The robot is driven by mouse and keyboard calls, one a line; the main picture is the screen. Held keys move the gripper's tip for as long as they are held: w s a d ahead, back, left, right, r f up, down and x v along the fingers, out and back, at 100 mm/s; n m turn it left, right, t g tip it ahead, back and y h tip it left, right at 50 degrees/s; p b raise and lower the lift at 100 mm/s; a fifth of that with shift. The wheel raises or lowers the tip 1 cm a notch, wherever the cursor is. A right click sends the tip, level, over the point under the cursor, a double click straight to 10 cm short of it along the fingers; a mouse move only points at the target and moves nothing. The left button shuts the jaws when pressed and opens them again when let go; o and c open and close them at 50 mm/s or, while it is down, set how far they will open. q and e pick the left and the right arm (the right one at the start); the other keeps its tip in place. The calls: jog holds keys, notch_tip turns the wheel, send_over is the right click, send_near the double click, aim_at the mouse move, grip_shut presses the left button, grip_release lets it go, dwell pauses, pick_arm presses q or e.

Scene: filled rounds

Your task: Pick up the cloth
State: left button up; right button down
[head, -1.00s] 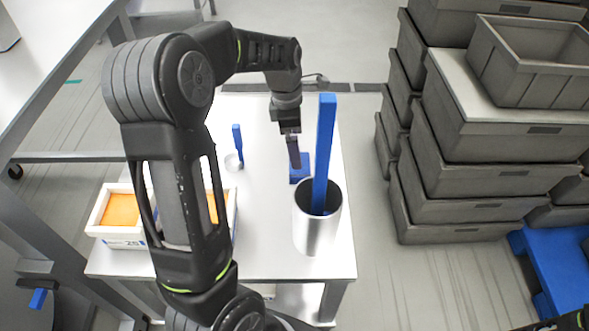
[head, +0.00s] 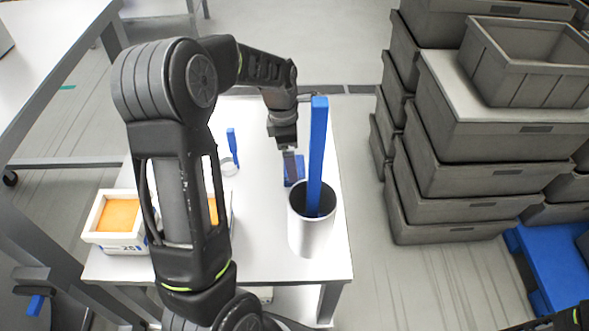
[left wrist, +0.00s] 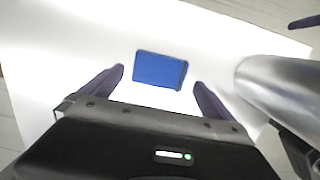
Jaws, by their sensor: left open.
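The cloth, a small blue folded block (head: 301,166), lies on the white table behind the metal canister, partly hidden by my left gripper and the canister's blue bar. In the left wrist view the cloth (left wrist: 157,68) is a blue rectangle with a darker right edge. My left gripper (head: 291,170) points down over the cloth. Whether the fingertips touch the table cannot be told.
A metal canister (head: 311,237) with a tall blue bar (head: 317,150) stands close in front of the cloth. A small ring holder with a blue handle (head: 232,146) stands to the left. White boxes with orange contents (head: 117,216) sit front left. Grey crates (head: 470,155) are stacked right.

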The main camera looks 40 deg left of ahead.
pick_arm(q)
jog(key=f, duration=0.4)
jog(key=shift+w+d, duration=0.1)
jog(key=shift+d, duration=0.1)
dwell(0.3)
jog(key=c, duration=1.2)
notch_tip(320, 180, up, 10)
dwell(0.5)
